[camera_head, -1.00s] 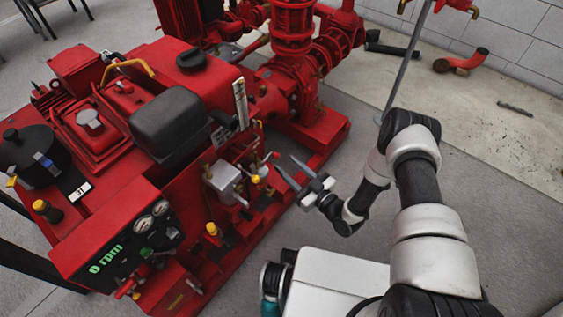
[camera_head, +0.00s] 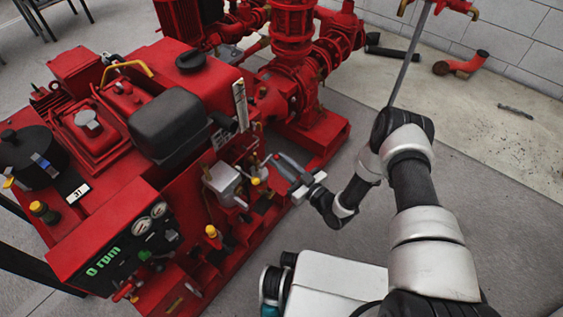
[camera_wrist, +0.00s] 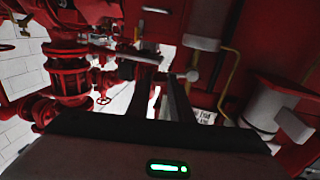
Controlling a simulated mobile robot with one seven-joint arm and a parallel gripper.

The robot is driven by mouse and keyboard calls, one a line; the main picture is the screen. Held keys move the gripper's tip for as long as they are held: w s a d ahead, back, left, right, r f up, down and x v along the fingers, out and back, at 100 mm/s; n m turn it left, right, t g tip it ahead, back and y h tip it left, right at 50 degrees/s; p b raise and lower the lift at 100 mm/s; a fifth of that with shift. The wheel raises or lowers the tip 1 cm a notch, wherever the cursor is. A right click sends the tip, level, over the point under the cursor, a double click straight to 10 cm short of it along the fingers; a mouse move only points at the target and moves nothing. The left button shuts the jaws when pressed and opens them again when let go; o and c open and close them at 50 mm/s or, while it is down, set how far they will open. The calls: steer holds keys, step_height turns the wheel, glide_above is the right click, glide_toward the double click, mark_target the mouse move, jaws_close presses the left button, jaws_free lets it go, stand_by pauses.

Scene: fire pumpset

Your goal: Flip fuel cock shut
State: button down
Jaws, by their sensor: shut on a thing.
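My gripper (camera_head: 275,158) reaches from the right to the side of the red pumpset (camera_head: 180,195). Its two dark fingers lie close together and are shut on the small fuel cock lever, whose red tip (camera_head: 277,156) shows at the fingertips. The cock's body is too small and too covered to make out clearly. In the wrist view, the fingers of my gripper (camera_wrist: 160,75) point away from me and narrow toward their tips. A pale round knob (camera_wrist: 192,76) shows just right of the tips. The exact angle of the lever cannot be told.
A silver filter-like housing (camera_head: 222,180) with a yellow fitting stands left of the fingertips. A gauge panel (camera_head: 125,245) reading 0 rpm is at the lower left. Red pump pipes (camera_head: 300,60) rise behind. Free grey floor lies to the right.

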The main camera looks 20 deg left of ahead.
steer(key=shift+f+m+g, duration=0.3)
steer(key=shift+f+m, duration=0.3)
steer(key=shift+m, duration=0.6)
steer(key=c, duration=1.6)
jaws_free()
steer(key=p+v, duration=0.1)
steer(key=v, duration=0.7)
steer(key=p+v, duration=0.2)
steer(key=v, duration=0.7)
steer(key=shift+s+d+r, duration=0.15)
steer(key=shift+s+r, duration=0.1)
